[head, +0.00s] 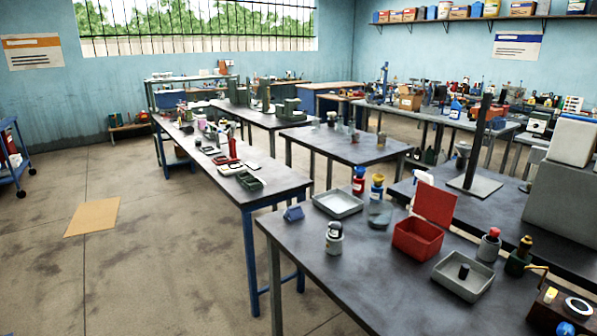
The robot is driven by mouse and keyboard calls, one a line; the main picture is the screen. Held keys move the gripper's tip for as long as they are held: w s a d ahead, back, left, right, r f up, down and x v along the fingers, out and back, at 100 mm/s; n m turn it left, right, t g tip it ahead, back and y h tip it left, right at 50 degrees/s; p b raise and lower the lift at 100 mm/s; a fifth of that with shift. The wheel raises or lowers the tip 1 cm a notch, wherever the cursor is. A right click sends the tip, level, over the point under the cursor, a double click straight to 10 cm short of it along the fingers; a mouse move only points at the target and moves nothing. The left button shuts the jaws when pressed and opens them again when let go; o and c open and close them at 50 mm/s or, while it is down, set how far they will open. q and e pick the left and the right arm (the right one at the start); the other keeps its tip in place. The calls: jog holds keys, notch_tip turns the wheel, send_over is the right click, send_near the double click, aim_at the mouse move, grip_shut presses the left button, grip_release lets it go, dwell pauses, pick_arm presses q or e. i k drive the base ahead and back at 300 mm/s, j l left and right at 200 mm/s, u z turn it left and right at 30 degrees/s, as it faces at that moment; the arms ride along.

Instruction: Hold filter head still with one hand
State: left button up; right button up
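Neither of my grippers nor my arms shows in the head view. No thing here can be told for sure as the filter head. On the near table, a dark green jar with a brass-coloured top (521,256) stands upright at the right. A grey jar with a red top (489,246) stands beside it. A small black cylinder (463,272) stands in a grey tray (448,283).
The near table (375,290) is clear at its front middle. A brown box with a white ring (545,312) is at the lower right. Open floor (130,260) lies left.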

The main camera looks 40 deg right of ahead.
aim_at(335, 229)
jog(key=i+z, duration=0.15)
jog(key=i, duration=0.35)
jog(key=i+j+z, duration=0.15)
jog(key=i, duration=0.4)
